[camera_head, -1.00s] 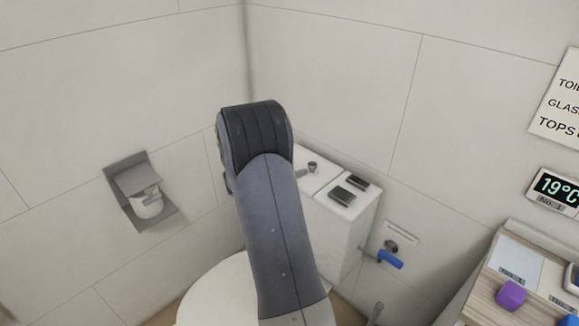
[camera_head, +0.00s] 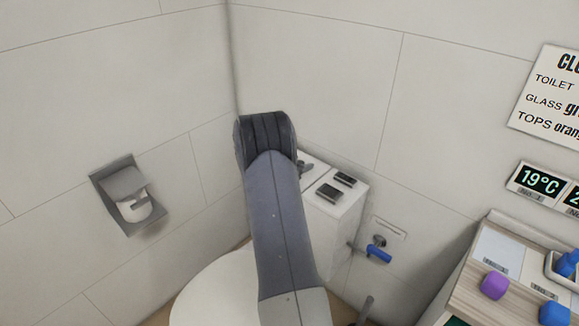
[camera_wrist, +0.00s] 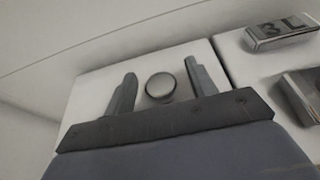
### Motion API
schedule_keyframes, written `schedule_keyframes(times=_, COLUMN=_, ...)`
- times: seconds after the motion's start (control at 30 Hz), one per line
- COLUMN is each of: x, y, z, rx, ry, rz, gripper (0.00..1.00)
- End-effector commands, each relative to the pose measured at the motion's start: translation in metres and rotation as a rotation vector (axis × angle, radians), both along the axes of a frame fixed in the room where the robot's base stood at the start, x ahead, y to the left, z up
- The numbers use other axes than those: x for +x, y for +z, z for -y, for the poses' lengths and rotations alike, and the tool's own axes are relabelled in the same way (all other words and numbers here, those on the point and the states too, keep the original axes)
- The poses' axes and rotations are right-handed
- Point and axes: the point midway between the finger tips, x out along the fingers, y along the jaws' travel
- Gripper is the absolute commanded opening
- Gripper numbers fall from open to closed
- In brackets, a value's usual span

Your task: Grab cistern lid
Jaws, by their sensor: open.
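The white cistern (camera_head: 340,215) stands against the wall in the corner. Its flat lid (camera_wrist: 92,95) fills the left of the wrist view and carries a round metal knob (camera_wrist: 160,87). My gripper (camera_wrist: 160,72) is open, with one finger on each side of the knob and a visible gap on both sides. I cannot tell how high the fingertips are above the lid. In the head view my arm hides most of the gripper and part of the lid.
A seam divides the lid from the right part of the cistern top, which bears a labelled block (camera_wrist: 280,35) and a dark-topped metal piece (camera_head: 328,193). A blue-handled valve (camera_head: 378,253), paper holder (camera_head: 128,196) and cart (camera_head: 465,295) with a purple block (camera_head: 494,285) stand around.

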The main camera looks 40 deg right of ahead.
Motion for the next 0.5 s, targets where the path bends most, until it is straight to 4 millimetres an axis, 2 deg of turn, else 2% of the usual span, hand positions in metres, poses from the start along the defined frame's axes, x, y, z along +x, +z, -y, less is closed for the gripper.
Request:
schedule_keyframes(times=0.07, x=0.0, y=0.0001, z=-0.0002, rx=0.0, ry=0.0, rz=0.0, gripper=0.53)
schedule_keyframes(times=0.5, x=0.0, y=0.0002, z=-0.0006, rx=0.0, ry=0.0, rz=0.0, gripper=0.17)
